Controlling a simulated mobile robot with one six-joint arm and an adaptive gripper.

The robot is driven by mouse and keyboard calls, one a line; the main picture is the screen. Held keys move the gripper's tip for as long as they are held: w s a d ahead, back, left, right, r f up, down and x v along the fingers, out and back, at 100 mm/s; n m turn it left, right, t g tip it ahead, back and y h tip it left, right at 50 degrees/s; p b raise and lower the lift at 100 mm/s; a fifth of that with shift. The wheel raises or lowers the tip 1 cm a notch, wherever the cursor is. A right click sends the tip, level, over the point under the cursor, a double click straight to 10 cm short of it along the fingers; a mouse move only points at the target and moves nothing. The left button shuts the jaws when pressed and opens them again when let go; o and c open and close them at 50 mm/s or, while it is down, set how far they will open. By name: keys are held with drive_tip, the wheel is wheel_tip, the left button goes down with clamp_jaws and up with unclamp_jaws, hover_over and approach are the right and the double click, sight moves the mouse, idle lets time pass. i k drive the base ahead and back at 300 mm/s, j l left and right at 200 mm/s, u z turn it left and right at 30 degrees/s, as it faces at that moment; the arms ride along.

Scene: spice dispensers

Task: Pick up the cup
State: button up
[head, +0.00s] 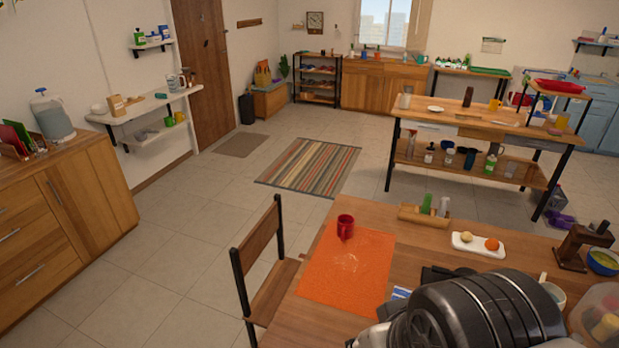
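A red cup (345,227) stands upright on the far part of an orange mat (345,275). The mat lies on the near wooden table (318,318). A pale cup (553,291) stands at the lower right of the same table, partly hidden behind a large black ribbed body, which looks like part of my arm. That body fills the bottom centre right, apart from the red cup. No gripper fingers show.
A wooden rack (424,216) with upright tubes, a white tray (478,244) with two round items and a brown grinder (583,247) stand right of the red cup. A chair (262,262) stands at the table's left edge. Open floor lies further left.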

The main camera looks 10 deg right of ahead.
sight(346, 222)
drive_tip(key=i+j+u, duration=0.1)
drive_tip(key=i, duration=0.3)
drive_tip(key=i+j+u, duration=0.1)
drive_tip(key=i, duration=0.35)
